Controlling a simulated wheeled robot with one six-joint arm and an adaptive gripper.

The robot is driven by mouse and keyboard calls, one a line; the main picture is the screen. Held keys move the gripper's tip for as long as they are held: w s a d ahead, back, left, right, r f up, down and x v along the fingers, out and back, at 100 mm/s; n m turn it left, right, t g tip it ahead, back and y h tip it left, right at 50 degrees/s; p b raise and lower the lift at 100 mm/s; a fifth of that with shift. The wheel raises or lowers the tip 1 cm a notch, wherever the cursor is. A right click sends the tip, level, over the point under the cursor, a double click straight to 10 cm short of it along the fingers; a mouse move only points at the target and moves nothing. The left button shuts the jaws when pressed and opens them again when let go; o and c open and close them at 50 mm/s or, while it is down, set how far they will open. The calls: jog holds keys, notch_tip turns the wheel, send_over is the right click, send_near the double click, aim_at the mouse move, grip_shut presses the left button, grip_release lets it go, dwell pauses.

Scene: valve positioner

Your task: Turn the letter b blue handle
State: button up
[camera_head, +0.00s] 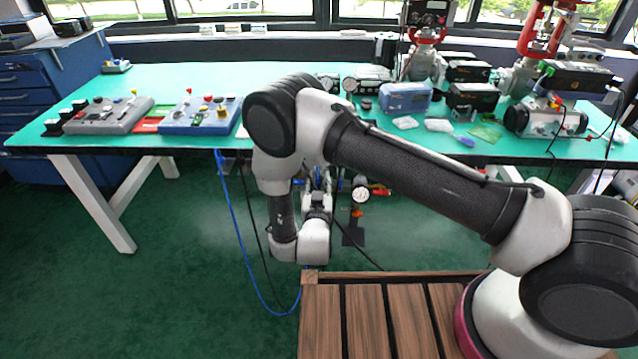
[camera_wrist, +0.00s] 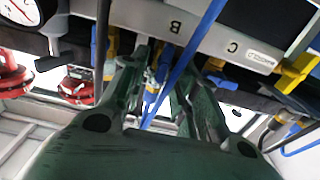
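In the wrist view a pale panel (camera_wrist: 205,32) carries the letters B and C, seen upside down. A blue handle (camera_wrist: 162,66) with a yellow part hangs below the letter B. My gripper (camera_wrist: 162,82) has its two dark green fingers spread, one on either side of this handle. A gap shows between the fingers, and I cannot tell whether either touches the handle. In the head view my arm hides most of the valve rig, and my gripper's fingers cannot be made out.
Yellow fittings (camera_wrist: 297,73) stand near the letter C. A blue hose (camera_wrist: 192,50) and a dark cable cross close to the fingers. A white gauge (camera_head: 361,194) stands right of my wrist under the green table (camera_head: 200,78), which carries control boxes and instruments. Green floor lies open at left.

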grip_shut()
jog(key=n, duration=0.4)
jog(key=shift+a+n, duration=0.3)
grip_release()
dwell(0.3)
